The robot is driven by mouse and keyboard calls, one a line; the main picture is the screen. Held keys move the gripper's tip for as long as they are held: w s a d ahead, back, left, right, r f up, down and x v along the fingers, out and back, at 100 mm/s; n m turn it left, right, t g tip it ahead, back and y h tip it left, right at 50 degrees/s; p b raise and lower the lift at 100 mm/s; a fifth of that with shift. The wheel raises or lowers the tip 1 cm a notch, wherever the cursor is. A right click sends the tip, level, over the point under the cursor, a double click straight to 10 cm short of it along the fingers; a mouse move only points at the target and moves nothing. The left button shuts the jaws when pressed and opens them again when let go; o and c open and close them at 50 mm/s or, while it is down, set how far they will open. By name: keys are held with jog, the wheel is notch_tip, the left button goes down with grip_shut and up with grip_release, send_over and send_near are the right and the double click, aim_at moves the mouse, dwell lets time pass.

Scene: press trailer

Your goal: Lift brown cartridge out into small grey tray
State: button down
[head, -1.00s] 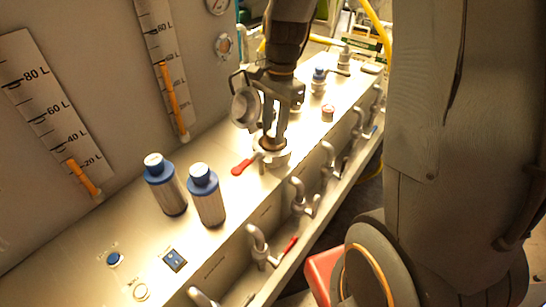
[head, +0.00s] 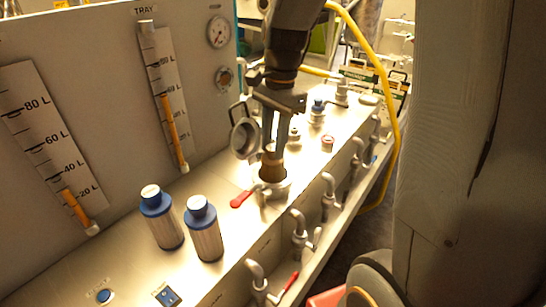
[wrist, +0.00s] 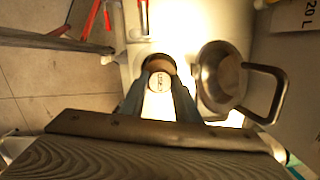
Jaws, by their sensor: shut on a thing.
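The brown cartridge (head: 272,170) stands upright between the fingers of my gripper (head: 273,153), which is shut on it. Its lower part is at the mouth of a round metal housing (head: 274,190) on the steel bench; I cannot tell how much is still inside. The housing's round lid (head: 244,139) hangs open on the left. In the wrist view the cartridge (wrist: 158,62) shows at the tips of my gripper (wrist: 157,85), with a pale round end bearing dark print. The lid (wrist: 220,76) is to its right. I cannot make out a small grey tray.
Two blue-capped grey cartridges (head: 161,220) (head: 205,233) stand upright on the bench at front left. A red lever (head: 240,200) sits beside the housing. Bent pipes and valves (head: 301,228) line the bench's right edge. A gauge panel (head: 110,90) rises at left; a yellow hose (head: 392,130) hangs behind.

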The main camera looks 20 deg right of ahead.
notch_tip(320, 180, up, 13)
jog(key=b, duration=0.2)
jog(key=shift+b, duration=0.3)
jog(key=shift+p, duration=0.5)
jog(key=shift+f, duration=0.1)
